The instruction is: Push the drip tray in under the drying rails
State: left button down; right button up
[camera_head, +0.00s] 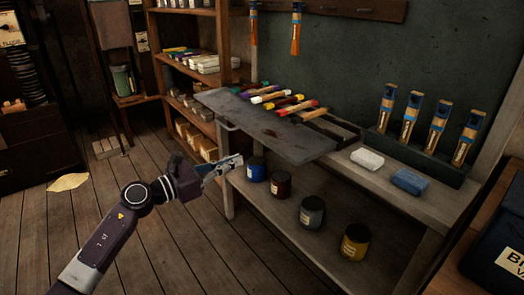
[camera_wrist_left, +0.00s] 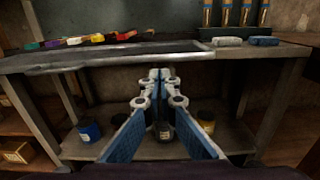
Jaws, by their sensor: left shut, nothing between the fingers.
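The drip tray (camera_head: 265,125) is a flat dark grey tray on the workbench top, jutting out past the bench's front edge. In the left wrist view the tray (camera_wrist_left: 130,55) shows edge-on, with a pale bar along its front. The drying rails (camera_head: 338,130) are dark slats behind the tray, partly hidden by it and by several colourful-handled tools (camera_head: 290,104) lying across them. My left gripper (camera_head: 238,160) is shut and empty, in front of the bench and below the tray's level, apart from it as far as I can tell. It also shows in the left wrist view (camera_wrist_left: 160,75).
A white block (camera_head: 367,159) and a blue block (camera_head: 410,181) lie on the bench top, before a rack of upright tools (camera_head: 435,125). Several ink jars (camera_head: 312,211) stand on the lower shelf.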

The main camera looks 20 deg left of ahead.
pick_arm(q)
send_near(284, 143)
jog(key=shift+w+d+r, duration=0.3)
jog(key=shift+w+d, duration=0.15)
jog(key=shift+w, duration=0.2)
pick_arm(e)
jog(key=shift+s+f, duration=0.55)
jog(key=shift+f, duration=0.2)
pick_arm(q)
jog(key=shift+w, duration=0.1)
pick_arm(e)
jog(key=shift+d, duration=0.1)
pick_arm(q)
jog(key=x, duration=0.1)
jog(key=b+x, duration=0.1)
jog(key=x, duration=0.3)
jog(key=shift+w+d+f, duration=0.15)
jog(key=shift+f, duration=0.1)
jog(key=shift+b+x, duration=0.85)
jog(key=shift+x, duration=0.35)
jog(key=shift+w+d+r, duration=0.2)
jog(key=shift+w, duration=0.05)
pick_arm(e)
jog(key=w+r, duration=0.6)
jog(key=r, duration=0.3)
jog(key=shift+w+d, duration=0.25)
jog(key=shift+w, duration=0.15)
